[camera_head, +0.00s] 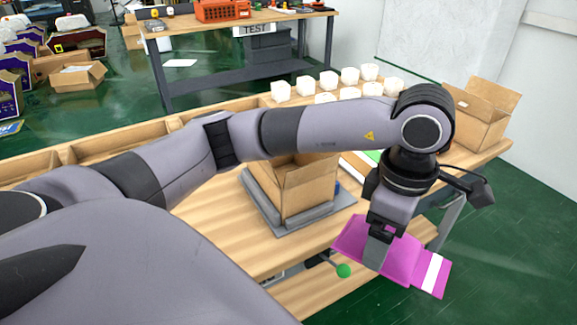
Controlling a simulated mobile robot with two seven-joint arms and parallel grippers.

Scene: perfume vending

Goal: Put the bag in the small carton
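A flat magenta bag (405,262) with a white stripe hangs past the table's front right edge. My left gripper (377,254), whose arm comes in from the left and crosses the view, is shut on the bag from above. An open brown carton (306,192) stands on a grey platform (281,230) on the table, left of the gripper. My arm hides part of its top. Another open carton (478,118) stands at the table's far right end. I cannot tell which is the small carton. My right gripper is not in view.
Several white items (326,83) stand in rows at the table's back. A green round knob (344,271) sticks out below the front edge. Bare wooden tabletop (215,218) lies left of the platform. A workbench (240,20) stands behind.

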